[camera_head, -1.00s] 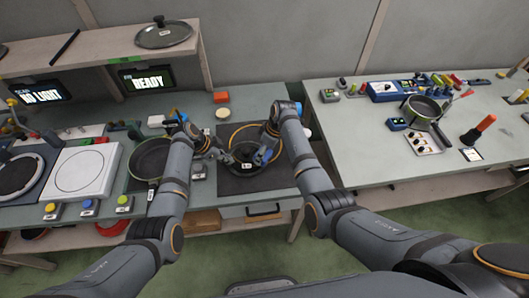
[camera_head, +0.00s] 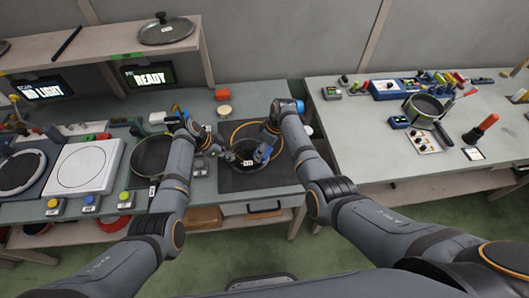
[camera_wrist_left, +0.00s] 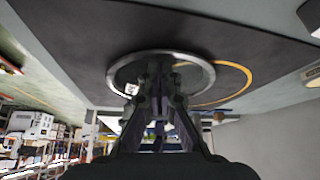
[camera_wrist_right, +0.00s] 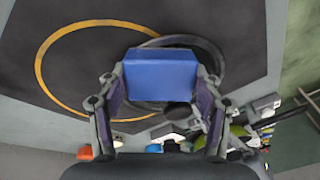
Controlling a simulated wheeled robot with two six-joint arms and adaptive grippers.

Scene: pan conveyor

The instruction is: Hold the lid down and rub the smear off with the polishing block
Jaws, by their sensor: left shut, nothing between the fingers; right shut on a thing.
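My left gripper (camera_head: 226,153) is at the lid's left part. In the left wrist view its shut fingers (camera_wrist_left: 158,75) reach down over the lid (camera_wrist_left: 196,73), seemingly touching it. My right gripper (camera_head: 263,153) is over the lid's right part, shut on the blue polishing block (camera_wrist_right: 160,75). In the right wrist view the block covers much of the lid, whose dark rim (camera_wrist_right: 208,52) shows behind it. I cannot make out the smear.
A pan (camera_head: 152,155) stands to the left, near a white plate unit (camera_head: 85,170). Another table (camera_head: 350,150) stands right.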

